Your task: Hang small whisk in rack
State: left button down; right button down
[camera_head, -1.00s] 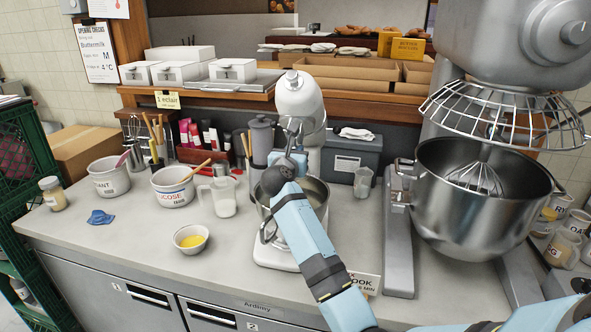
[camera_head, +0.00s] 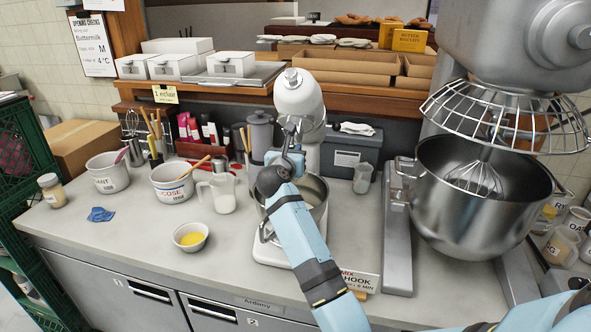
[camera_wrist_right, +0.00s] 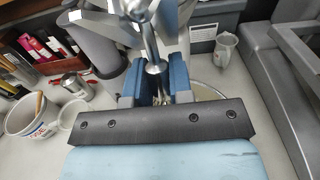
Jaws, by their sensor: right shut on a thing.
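My right gripper (camera_head: 286,159) is at the front of the small white stand mixer (camera_head: 299,95), under its head and above the bowl (camera_head: 316,191). In the right wrist view its blue fingers (camera_wrist_right: 156,78) are shut on a slim metal piece (camera_wrist_right: 160,97), apparently the small whisk, whose lower part is mostly hidden by the gripper. A bright metal shaft (camera_wrist_right: 150,45) rises just above it; I cannot tell whether they are joined. My left gripper is not in view.
The big mixer (camera_head: 475,215) with its wire guard (camera_head: 505,118) stands at right. A measuring jug (camera_head: 222,193), a glucose tub (camera_head: 170,190), a yellow-filled bowl (camera_head: 190,237) and a utensil pot with a whisk (camera_head: 132,124) stand left. The front counter is mostly clear.

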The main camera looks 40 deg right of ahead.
jog(key=shift+t, duration=0.4)
jog(key=a+r, duration=0.1)
jog(key=s+a+r, duration=0.1)
jog(key=r, duration=0.3)
jog(key=shift+s+a+r, duration=0.15)
jog(key=shift+s+a, duration=0.2)
jog(key=shift+a, duration=0.05)
jog(key=shift+d, duration=0.25)
jog(key=shift+s+h, duration=0.1)
jog(key=shift+h, duration=0.2)
jog(key=shift+a+f, duration=0.2)
jog(key=shift+f, duration=0.2)
jog(key=shift+s+a+f, duration=0.1)
jog(key=shift+s+a, duration=0.05)
jog(key=shift+s, duration=0.4)
jog(key=shift+s+a, duration=0.2)
jog(key=shift+s, duration=0.1)
jog(key=shift+w+p+v, duration=0.2)
jog(key=shift+p+v, duration=0.1)
jog(key=shift+v, duration=0.95)
